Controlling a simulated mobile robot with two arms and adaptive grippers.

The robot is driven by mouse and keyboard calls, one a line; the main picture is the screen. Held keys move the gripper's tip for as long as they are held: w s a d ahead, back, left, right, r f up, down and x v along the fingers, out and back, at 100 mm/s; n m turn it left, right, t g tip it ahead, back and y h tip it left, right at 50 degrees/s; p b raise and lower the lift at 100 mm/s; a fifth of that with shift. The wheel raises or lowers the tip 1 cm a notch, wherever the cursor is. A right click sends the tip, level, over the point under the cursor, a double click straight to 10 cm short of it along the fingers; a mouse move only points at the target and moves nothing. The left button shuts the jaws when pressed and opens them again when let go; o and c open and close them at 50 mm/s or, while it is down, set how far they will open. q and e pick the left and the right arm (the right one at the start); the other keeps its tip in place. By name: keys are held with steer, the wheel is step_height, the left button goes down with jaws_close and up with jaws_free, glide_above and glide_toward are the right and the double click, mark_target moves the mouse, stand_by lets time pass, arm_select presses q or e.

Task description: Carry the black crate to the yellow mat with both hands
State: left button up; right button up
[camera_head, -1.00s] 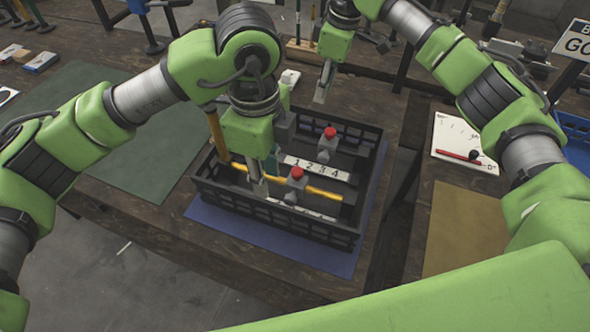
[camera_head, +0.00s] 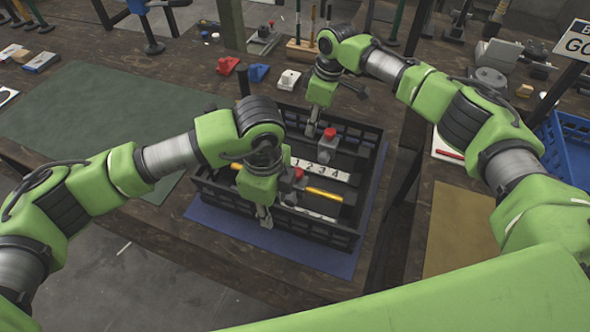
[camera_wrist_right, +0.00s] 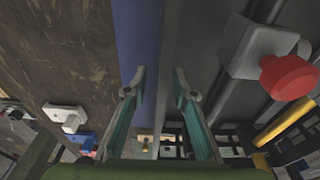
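The black crate (camera_head: 320,228) rests on a blue mat (camera_head: 230,222) on the middle table. It holds red-knobbed fixtures (camera_head: 328,148), a numbered white strip (camera_head: 325,171) and a yellow bar (camera_head: 323,194). The mustard-yellow mat (camera_head: 452,235) lies on the right-hand table, partly hidden by my right arm. My left gripper (camera_head: 265,217) is at the crate's near wall; its finger gap is unclear. My right gripper (camera_head: 311,130) is above the far wall. In the right wrist view its fingers (camera_wrist_right: 160,78) are apart, with nothing held between them.
A dark gap separates the two tables. A white sheet with a red marker (camera_head: 448,152) lies behind the yellow mat. A blue bin (camera_head: 568,150) stands at far right. A green mat (camera_head: 105,120) lies left; red, blue and white blocks (camera_head: 258,72) sit behind the crate.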

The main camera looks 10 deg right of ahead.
arm_select(q)
jaws_close()
arm_select(e)
jaws_close()
